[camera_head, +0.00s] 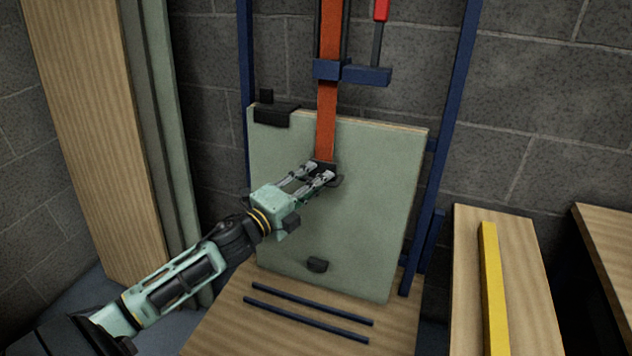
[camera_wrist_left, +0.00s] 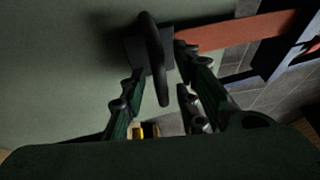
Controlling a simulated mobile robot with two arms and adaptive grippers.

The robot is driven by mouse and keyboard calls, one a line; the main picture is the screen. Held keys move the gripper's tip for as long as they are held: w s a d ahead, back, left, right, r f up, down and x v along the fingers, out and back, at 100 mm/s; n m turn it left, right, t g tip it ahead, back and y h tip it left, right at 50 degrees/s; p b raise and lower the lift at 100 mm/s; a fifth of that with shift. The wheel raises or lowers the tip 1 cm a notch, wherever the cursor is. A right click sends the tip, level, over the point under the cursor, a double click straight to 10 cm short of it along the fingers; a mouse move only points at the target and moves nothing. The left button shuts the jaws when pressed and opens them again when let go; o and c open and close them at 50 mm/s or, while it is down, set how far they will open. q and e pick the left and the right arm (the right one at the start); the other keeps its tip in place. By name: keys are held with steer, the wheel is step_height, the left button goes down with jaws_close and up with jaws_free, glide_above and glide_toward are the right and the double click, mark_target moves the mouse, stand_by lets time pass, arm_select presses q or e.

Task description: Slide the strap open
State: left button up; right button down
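An orange strap (camera_head: 327,115) runs down from a blue frame over the top edge of a grey-green panel (camera_head: 380,220). In the left wrist view the strap (camera_wrist_left: 245,36) runs right from the black block, and the handle (camera_wrist_left: 151,50) stands out toward the camera. My left gripper (camera_head: 320,171) is at the handle. In the left wrist view its fingers (camera_wrist_left: 160,85) are apart, one each side of the handle, with gaps visible. My right gripper is not in view.
A blue bracket (camera_head: 352,72) crosses the strap above the panel. Tall boards lean at left. A yellow bar (camera_head: 494,290) lies on a wooden board at right. Dark rods lie in front.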

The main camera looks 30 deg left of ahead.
arm_select(q)
steer(key=shift+w+d, duration=0.1)
steer(key=shift+w, duration=0.2)
steer(key=shift+c, duration=0.2)
jaws_close()
